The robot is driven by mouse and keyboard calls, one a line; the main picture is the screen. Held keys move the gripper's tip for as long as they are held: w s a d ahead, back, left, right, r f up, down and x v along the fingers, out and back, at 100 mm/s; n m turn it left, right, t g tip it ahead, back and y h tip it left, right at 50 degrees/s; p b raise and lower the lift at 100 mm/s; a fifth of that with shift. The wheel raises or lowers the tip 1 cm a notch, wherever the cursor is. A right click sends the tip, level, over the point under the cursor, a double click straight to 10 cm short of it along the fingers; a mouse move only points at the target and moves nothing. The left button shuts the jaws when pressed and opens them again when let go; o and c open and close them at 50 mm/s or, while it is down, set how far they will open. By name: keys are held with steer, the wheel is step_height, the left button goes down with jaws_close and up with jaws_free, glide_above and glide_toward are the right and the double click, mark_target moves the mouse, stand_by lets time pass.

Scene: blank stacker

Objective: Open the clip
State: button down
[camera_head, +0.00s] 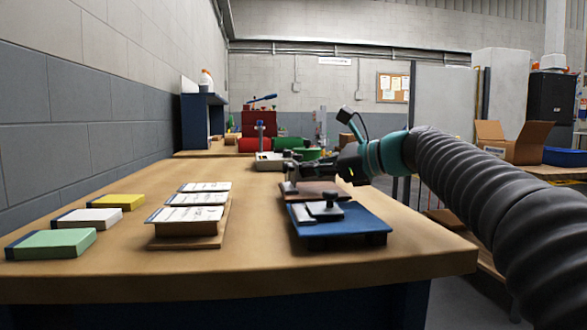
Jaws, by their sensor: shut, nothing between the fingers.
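A grey metal clip (322,210) with a round knob on top sits on a blue plate (358,226) near the front right of the wooden table. My gripper (290,186) is shut and empty. In the picture it is above and a little left of the clip, over the far side of the blue plate. I cannot tell whether its tips touch anything. A brownish plate (322,188) lies behind the blue one, partly hidden by my gripper.
Stacked white labelled cards (192,214) lie on a wooden board left of the clip. Green (52,244), white (88,218) and yellow (117,201) blocks lie further left. Bare tabletop (250,255) lies in front.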

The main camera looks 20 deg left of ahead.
mark_target(339, 188)
steer(key=shift+s+a, duration=0.2)
steer(key=shift+a, duration=0.15)
stand_by(0.5)
steer(key=shift+d, duration=0.15)
steer(key=shift+w+d+p, duration=0.45)
steer(key=shift+d, duration=0.2)
steer(key=shift+w, duration=0.1)
steer(key=shift+w+d+f+p, duration=0.1)
steer(key=shift+w+d+p, duration=0.4)
steer(key=shift+d, duration=0.5)
steer(key=shift+w+d+f+p, duration=0.1)
steer(key=shift+w+d+p, duration=0.2)
steer(key=shift+w+d, duration=0.55)
steer(key=shift+s+d, duration=0.1)
steer(key=shift+d, duration=0.15)
